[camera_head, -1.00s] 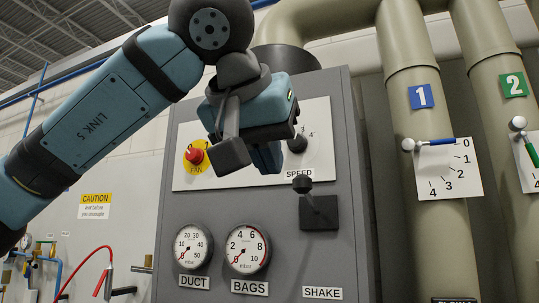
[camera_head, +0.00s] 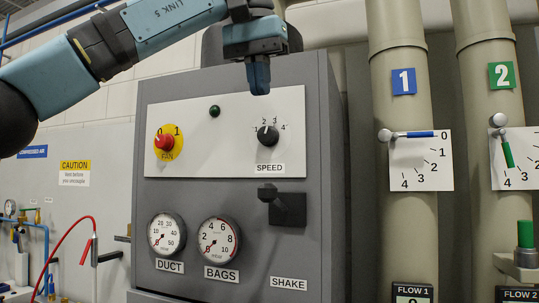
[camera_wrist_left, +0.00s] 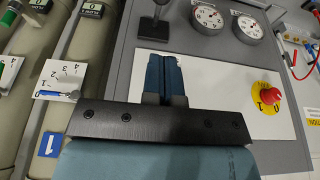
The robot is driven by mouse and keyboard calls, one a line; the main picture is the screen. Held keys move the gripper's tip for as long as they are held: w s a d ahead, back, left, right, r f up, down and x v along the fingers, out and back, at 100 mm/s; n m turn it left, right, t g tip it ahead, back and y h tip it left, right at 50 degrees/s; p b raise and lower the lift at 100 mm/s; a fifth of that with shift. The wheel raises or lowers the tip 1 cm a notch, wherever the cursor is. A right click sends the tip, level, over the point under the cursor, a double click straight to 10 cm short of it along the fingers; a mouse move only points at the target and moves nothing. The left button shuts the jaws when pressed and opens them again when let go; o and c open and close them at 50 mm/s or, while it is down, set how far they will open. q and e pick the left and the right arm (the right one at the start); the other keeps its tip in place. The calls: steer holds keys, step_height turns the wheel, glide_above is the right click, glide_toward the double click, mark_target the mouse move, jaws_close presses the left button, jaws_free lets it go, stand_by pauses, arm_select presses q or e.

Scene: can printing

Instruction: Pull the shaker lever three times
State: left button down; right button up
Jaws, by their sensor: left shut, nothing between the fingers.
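The shaker lever (camera_head: 270,193) is a short black lever with a blocky knob, on a square black plate (camera_head: 290,211) above the SHAKE label (camera_head: 289,283) on the grey cabinet. Its knob points out to the left of the plate. The lever also shows at the top of the left wrist view (camera_wrist_left: 153,29). My left gripper (camera_head: 259,88) is shut and empty, above the SPEED dial and well above the lever, fingers pointing down in the head view. In the left wrist view its fingers (camera_wrist_left: 165,60) lie together over the white panel, apart from the lever. My right gripper is out of view.
The white panel (camera_head: 221,110) carries a red FAN knob (camera_head: 164,142) and a black SPEED dial (camera_head: 268,135). DUCT (camera_head: 167,233) and BAGS (camera_head: 218,238) gauges sit lower left. Pipes with numbered valve handles stand at right. The space before the lever is clear.

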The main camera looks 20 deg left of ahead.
arm_select(q)
steer(key=shift+f, duration=0.15)
steer(key=b, duration=0.2)
glide_toward(276, 200)
steer(key=shift+s+a+f+p, duration=0.15)
steer(key=shift+s+f+p, duration=0.1)
steer(key=shift+f, duration=0.35)
steer(key=shift+s+a+f+p, duration=0.15)
steer(key=shift+s+f+p, duration=0.1)
steer(key=shift+f, duration=0.35)
steer(key=shift+s+f, duration=0.1)
steer(key=shift+f, duration=0.7)
